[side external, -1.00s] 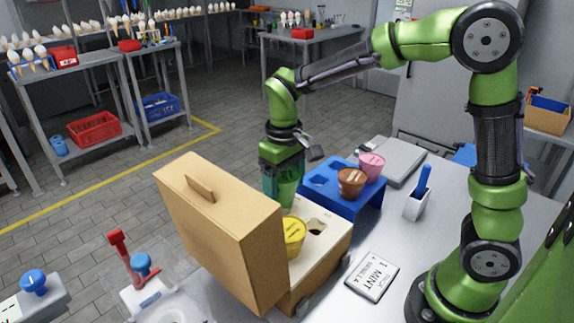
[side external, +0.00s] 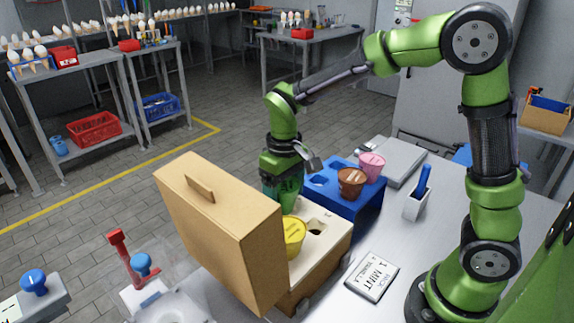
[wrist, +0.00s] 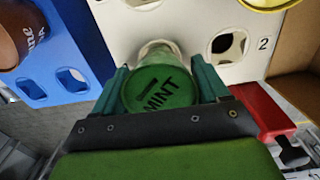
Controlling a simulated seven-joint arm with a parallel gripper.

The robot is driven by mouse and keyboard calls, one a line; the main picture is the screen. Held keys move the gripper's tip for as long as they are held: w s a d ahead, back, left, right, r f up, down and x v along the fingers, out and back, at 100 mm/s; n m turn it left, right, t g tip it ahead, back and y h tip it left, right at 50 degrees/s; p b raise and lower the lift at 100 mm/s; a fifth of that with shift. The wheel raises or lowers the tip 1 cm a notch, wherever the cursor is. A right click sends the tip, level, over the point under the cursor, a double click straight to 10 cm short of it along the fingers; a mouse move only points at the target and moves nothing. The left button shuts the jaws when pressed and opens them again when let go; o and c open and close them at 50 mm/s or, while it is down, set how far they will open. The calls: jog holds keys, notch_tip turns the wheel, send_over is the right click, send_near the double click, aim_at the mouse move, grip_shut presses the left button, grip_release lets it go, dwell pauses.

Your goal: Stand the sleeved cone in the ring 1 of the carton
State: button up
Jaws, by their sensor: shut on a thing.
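My gripper (wrist: 162,76) is shut on the sleeved cone with a green lid marked MINT (wrist: 160,92). In the wrist view, the cone's pale lower part (wrist: 158,48) shows beyond the lid, over the cream top of the carton (wrist: 190,18). I cannot tell whether its tip is inside a ring. In the side view, my gripper (side external: 284,188) is low over the carton (side external: 325,243), partly hidden by the raised lid. An empty ring marked 2 (wrist: 228,43) lies to the right of the cone. A yellow cone (side external: 294,232) stands in the carton.
The carton's tan lid (side external: 215,235) stands upright close in front of my gripper. A blue rack (side external: 365,207) behind the carton holds a brown cone (side external: 351,182) and a pink cone (side external: 371,165). A card (side external: 372,277) reading 1 MINT lies on the bench.

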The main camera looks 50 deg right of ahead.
jog(key=shift+f, duration=0.25)
jog(key=o, duration=1.1)
notch_tip(320, 180, up, 17)
jog(key=s+d+f+m+t+y, duration=0.1)
jog(key=s+f+m+t, duration=0.1)
jog(key=s, duration=0.5)
jog(key=s+d+f+m+t+y, duration=0.1)
jog(key=s+f+t, duration=0.1)
jog(key=s+t, duration=0.3)
jog(key=shift+s+d+f+m, duration=0.2)
jog(key=shift+s+f+m, duration=0.2)
jog(key=shift+s, duration=0.65)
